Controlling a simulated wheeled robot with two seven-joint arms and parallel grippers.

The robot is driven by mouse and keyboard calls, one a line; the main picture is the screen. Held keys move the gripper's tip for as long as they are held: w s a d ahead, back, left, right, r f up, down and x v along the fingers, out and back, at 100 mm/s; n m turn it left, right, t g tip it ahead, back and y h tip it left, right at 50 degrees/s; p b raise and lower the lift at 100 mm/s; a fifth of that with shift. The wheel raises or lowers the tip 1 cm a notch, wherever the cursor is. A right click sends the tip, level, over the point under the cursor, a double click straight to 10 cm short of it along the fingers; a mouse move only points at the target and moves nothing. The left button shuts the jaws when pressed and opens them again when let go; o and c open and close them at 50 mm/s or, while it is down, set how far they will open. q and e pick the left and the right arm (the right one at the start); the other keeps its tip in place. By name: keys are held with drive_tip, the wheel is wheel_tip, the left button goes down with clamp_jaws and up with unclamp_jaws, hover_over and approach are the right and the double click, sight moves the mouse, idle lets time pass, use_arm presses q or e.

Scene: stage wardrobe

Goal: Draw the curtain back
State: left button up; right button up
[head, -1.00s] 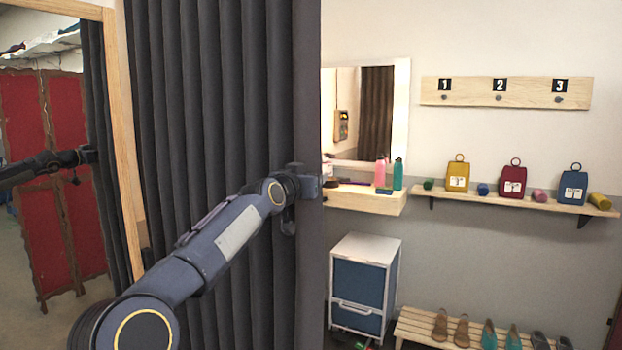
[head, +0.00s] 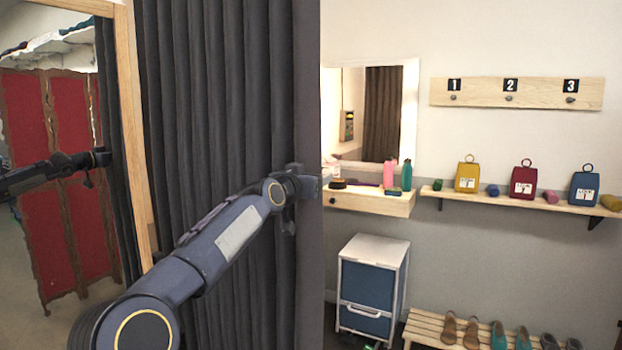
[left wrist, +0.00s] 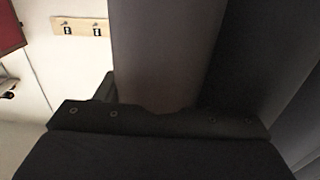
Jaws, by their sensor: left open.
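The dark grey pleated curtain (head: 225,110) hangs from top to bottom of the head view, left of centre. Its flat leading edge (head: 308,90) is at the right. My left gripper (head: 305,187) is open at this edge, about mid-height in the picture. In the left wrist view, the open gripper (left wrist: 160,122) lies across the bottom, with a curtain fold (left wrist: 165,50) rising directly in front of it. Whether the cloth sits between both fingers is hidden. My right gripper is not in view.
A wood-framed mirror (head: 133,130) stands left of the curtain. To the right are a vanity shelf (head: 368,204) with bottles, a blue-fronted drawer unit (head: 367,285), a wall shelf (head: 455,196) with several coloured tags, a hook board (head: 517,93) and a shoe bench (head: 425,328).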

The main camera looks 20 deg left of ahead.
use_arm(q)
drive_tip(key=s+b, duration=0.3)
drive_tip(key=s, duration=0.4)
drive_tip(key=shift+s, duration=0.4)
drive_tip(key=shift+a, duration=0.1)
